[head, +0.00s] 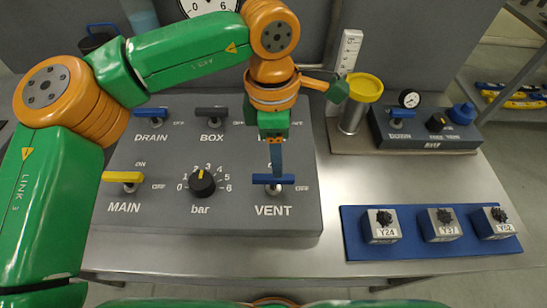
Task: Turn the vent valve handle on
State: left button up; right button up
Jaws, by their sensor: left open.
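The vent valve has a blue bar handle (262,180) above the VENT label on the grey panel, at its lower right. The handle lies crosswise, in line with the OFF mark to its right; the ON mark above it is mostly hidden by my gripper. My left gripper (277,172) points down directly over this handle, its fingertips at or just above the bar. I see the fingers nearly edge-on, and cannot tell whether they touch or straddle the bar. My right gripper is not in view.
The panel also has a yellow MAIN handle (122,177), a blue DRAIN handle (150,112), a dark BOX handle (211,113) and a black bar knob (202,183). A yellow-topped cylinder (363,90) stands right of my gripper. A blue tray (355,244) holds labelled blocks.

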aim_at(272, 177)
pick_arm(q)
jog(key=shift+w+a+r+y, duration=0.1)
jog(key=shift+w+a+y, duration=0.2)
jog(key=shift+a, duration=0.4)
jog(key=f, duration=0.2)
jog(key=f+p, duration=0.1)
jog(key=f, duration=0.1)
jog(key=f+p, duration=0.1)
jog(key=f, duration=0.1)
jog(key=shift+s+d+f, duration=0.15)
jog(key=shift+s, duration=0.25)
jog(key=shift+f, duration=0.15)
grip_shut()
